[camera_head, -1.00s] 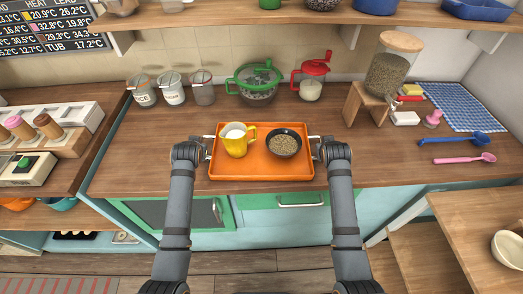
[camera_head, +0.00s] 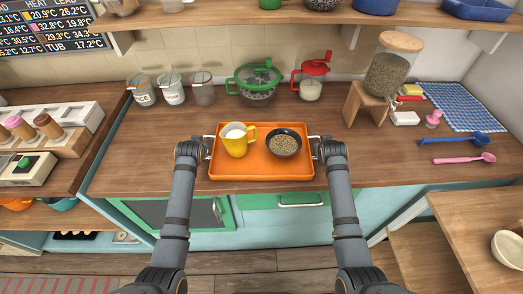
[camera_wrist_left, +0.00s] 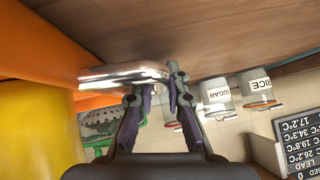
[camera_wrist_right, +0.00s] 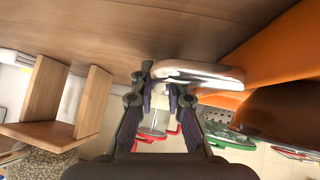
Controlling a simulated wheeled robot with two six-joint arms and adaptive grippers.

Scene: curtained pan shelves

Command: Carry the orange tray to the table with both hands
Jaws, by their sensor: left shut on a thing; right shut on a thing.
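The orange tray (camera_head: 262,168) is on or just above the wooden counter, looking level; I cannot tell if it touches. A yellow mug (camera_head: 236,146) with white contents stands on its left half. A dark bowl (camera_head: 283,147) of grain stands on its right half. My left gripper (camera_head: 205,149) is at the tray's left end, shut on the metal handle (camera_wrist_left: 125,75). My right gripper (camera_head: 317,149) is at the right end, shut on the other metal handle (camera_wrist_right: 198,73).
Several jars (camera_head: 171,90), a green-lidded pot (camera_head: 259,81) and a red-lidded container (camera_head: 312,78) stand behind the tray. A wooden stand (camera_head: 362,102) with a grain jar is to the right. A lower wooden table (camera_head: 480,222) is at the right front.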

